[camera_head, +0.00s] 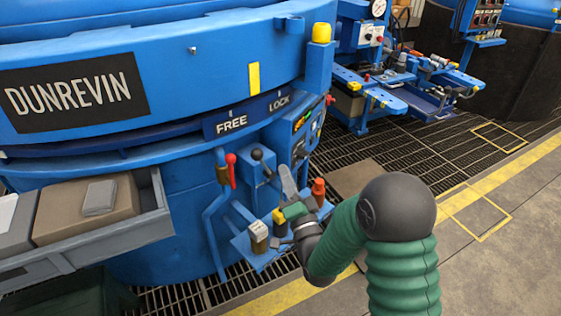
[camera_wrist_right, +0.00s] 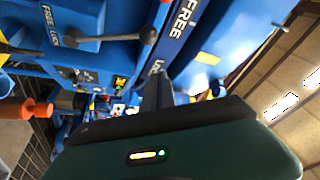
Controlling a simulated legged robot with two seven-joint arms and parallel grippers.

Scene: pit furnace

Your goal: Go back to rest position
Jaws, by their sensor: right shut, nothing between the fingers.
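My right arm comes in from the lower right in the head view. My right gripper (camera_head: 284,172) is shut and empty. It is in front of the blue furnace (camera_head: 185,215), beside the black-knobbed lever (camera_head: 260,160) and above a small blue shelf (camera_head: 240,238). In the right wrist view the dark fingers (camera_wrist_right: 157,88) are together, with the lever (camera_wrist_right: 140,35) to their upper left. I cannot tell whether the gripper touches anything. My left gripper is not in view.
A red-handled lever (camera_head: 231,170) is left of the gripper. The shelf bears small containers and an orange item (camera_head: 318,187). A grey tray (camera_head: 155,225) with boxes juts out at left. Blue benches (camera_head: 400,85) stand behind. Floor at right (camera_head: 490,270) is clear.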

